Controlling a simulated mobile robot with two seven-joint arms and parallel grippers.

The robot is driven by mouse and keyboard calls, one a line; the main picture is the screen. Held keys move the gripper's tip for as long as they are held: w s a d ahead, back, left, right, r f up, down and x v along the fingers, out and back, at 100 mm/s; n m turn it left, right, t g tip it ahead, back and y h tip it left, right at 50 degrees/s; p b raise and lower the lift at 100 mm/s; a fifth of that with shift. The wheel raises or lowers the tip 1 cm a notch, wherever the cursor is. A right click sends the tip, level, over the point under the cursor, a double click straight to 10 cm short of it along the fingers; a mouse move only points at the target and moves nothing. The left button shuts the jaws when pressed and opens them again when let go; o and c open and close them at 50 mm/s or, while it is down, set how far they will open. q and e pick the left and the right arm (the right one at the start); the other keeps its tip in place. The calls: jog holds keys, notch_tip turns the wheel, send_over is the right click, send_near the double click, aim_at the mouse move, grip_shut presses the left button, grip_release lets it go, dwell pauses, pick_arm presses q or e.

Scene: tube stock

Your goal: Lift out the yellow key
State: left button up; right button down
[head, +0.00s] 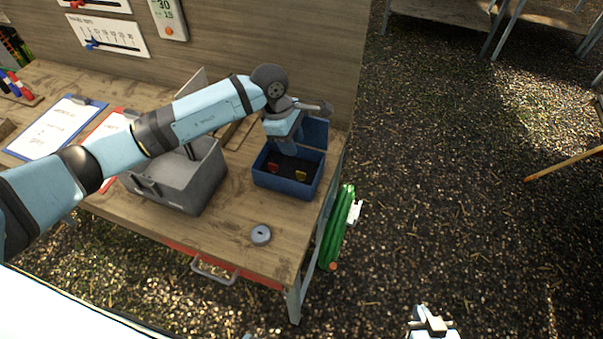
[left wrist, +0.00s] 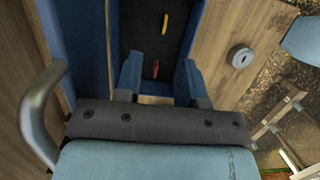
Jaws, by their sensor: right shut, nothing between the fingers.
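The yellow key (head: 300,175) lies on the dark floor of the open blue box (head: 285,184), to the right of the red key (head: 272,168). My left gripper (head: 287,150) reaches down over the back of the box, its fingertips partly hidden. In the left wrist view its fingers (left wrist: 158,76) are apart, with the red key (left wrist: 155,69) showing in the gap between them. The yellow key (left wrist: 164,24) shows farther up, clear of the fingers. My right gripper (head: 431,322) is shut and empty at the bottom edge, away from the table.
A grey open box (head: 178,187) stands left of the blue box, below my left arm. A round grey disc (head: 261,235) lies near the table's front edge. Clipboards lie at the left. The front right tabletop is mostly clear.

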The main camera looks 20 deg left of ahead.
pick_arm(q)
send_over(301, 173)
jog(key=a, duration=0.1)
jog(key=f, duration=0.3)
jog(key=w+f, duration=0.1)
jog(key=f, duration=0.1)
jog(key=shift+a+f+p, duration=0.1)
jog(key=shift+p, duration=0.25)
jog(key=x, duration=0.1)
jog(key=p+x, duration=0.1)
jog(key=x, duration=0.1)
jog(key=p+x, duration=0.1)
jog(key=shift+s+f, duration=0.4)
jog(key=shift+f, duration=0.4)
jog(key=shift+c, duration=0.2)
grip_shut()
